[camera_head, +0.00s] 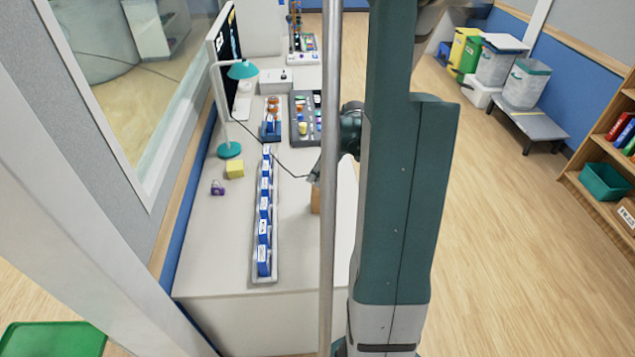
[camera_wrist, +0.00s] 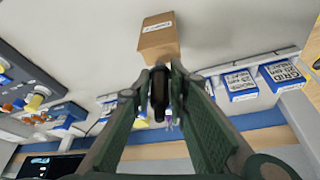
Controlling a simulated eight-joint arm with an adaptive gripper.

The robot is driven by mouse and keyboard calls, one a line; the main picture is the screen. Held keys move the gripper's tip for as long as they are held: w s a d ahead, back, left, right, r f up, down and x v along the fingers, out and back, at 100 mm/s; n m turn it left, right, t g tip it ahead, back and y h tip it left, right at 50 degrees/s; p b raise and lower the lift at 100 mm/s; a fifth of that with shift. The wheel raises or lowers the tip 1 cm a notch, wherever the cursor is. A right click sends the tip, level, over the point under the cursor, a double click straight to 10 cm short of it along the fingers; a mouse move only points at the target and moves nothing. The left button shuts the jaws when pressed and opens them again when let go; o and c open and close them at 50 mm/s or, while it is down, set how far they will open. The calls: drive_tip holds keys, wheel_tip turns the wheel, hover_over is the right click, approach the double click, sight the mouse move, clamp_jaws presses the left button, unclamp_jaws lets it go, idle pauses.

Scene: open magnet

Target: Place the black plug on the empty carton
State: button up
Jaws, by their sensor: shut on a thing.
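My gripper (camera_wrist: 160,95) is shut on the black plug (camera_wrist: 159,102), which shows between the fingertips in the wrist view. In the head view my gripper (camera_head: 314,174) is over the right part of the white table, mostly hidden behind a pole and my arm. The brown carton (camera_wrist: 158,36) with a white label lies just beyond the fingertips in the wrist view. In the head view only a strip of the carton (camera_head: 316,200) shows, just below my gripper. I cannot tell whether the plug touches it.
A thin dark cable (camera_head: 279,164) runs across to my gripper. A long grey rack (camera_head: 264,279) of blue-and-white boxes stands left of it. A dark tray (camera_head: 297,131) lies behind.

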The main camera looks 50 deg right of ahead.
drive_tip(key=shift+f, duration=1.45)
drive_tip(key=shift+f+b, duration=0.15)
drive_tip(key=shift+b, duration=0.15)
drive_tip(key=o, duration=0.9)
drive_tip(key=shift+r, duration=0.2)
drive_tip(key=shift+p+v, duration=0.8)
drive_tip(key=shift+v, duration=5.15)
drive_tip(key=shift+s, duration=0.1)
drive_tip(key=shift+a, duration=0.1)
